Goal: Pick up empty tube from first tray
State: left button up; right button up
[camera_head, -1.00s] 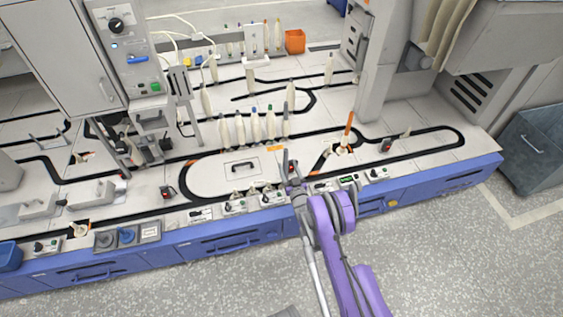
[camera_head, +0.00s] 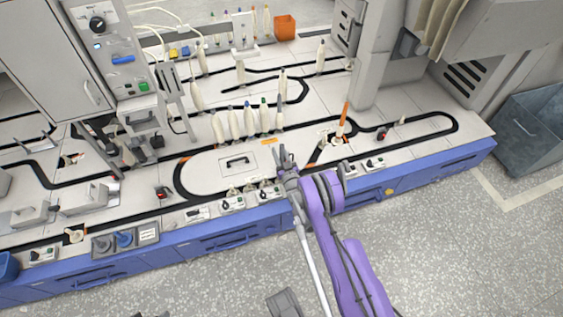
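My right gripper (camera_head: 286,155) hangs over the front part of the white table, at the right end of the oval track panel. Its two fingers look apart with nothing between them. A thin orange tube (camera_head: 343,118) stands upright on the track to the right of and behind the gripper, clear of it. Small pale pegs (camera_head: 249,187) stand at the front edge, left of the gripper, partly hidden; I cannot tell whether they hold tubes. Which tray is the first is not clear. My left gripper is not in view.
Several full cream bobbins (camera_head: 249,119) stand in a row behind the panel handle (camera_head: 236,161). An orange bin (camera_head: 285,28) is at the back. A grey machine cabinet (camera_head: 65,50) rises at the left. Control boxes (camera_head: 232,204) line the front edge. The floor in front is mostly clear.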

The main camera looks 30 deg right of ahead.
grip_shut()
